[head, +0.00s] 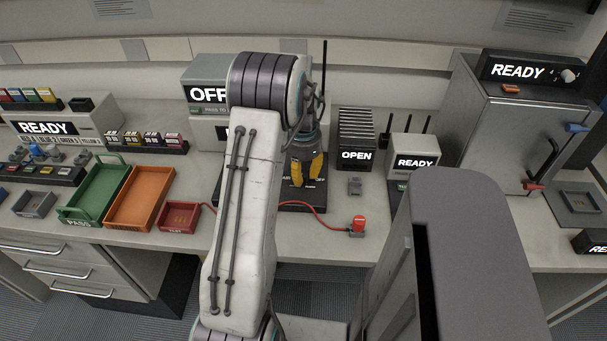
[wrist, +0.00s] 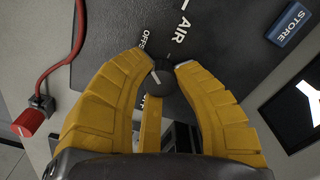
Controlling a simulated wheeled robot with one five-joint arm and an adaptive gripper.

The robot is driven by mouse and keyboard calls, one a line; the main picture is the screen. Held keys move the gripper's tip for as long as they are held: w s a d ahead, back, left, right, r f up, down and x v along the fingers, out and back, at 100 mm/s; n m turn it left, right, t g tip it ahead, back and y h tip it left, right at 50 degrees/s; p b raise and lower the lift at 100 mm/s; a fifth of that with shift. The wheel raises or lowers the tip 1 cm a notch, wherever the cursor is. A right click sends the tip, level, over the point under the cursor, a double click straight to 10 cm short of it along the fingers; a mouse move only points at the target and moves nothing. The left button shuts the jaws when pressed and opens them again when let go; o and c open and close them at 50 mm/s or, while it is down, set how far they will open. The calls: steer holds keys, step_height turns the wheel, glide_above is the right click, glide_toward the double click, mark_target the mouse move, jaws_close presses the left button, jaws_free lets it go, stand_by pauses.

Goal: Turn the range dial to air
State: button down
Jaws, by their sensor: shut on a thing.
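The range dial (wrist: 159,77) is a small round black knob with a white pointer mark, on a dark panel (wrist: 225,50). In the wrist view an "OFF" label is just above it and a larger "AIR" label with a white tick is to the upper right. Another label below the knob is mostly hidden by my finger. My gripper (wrist: 162,69) has yellow ribbed fingers, shut on the dial, one on each side. I cannot tell exactly which label the pointer faces. In the head view my gripper (head: 303,172) points down at the panel and hides the dial.
A red plug (wrist: 28,122) on a red cable lies left of the panel in the wrist view. A blue "STORE" button (wrist: 288,25) is at upper right. In the head view, green (head: 97,190) and orange (head: 140,196) trays stand left; a grey "READY" cabinet (head: 520,125) stands right.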

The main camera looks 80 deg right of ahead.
mark_target(302, 173)
steer(key=m, duration=0.5)
steer(key=shift+w+a+f+m, duration=0.1)
steer(key=shift+a+f+m, duration=0.1)
steer(key=shift+m, duration=0.1)
steer(key=shift+d+m, duration=0.1)
steer(key=shift+m, duration=2)
steer(key=c, duration=0.9)
jaws_free()
steer(key=shift+d+r, duration=0.1)
steer(key=shift+r, duration=0.05)
steer(key=shift+c, duration=0.2)
steer(key=shift+r, duration=0.1)
step_height(302, 173, up, 12)
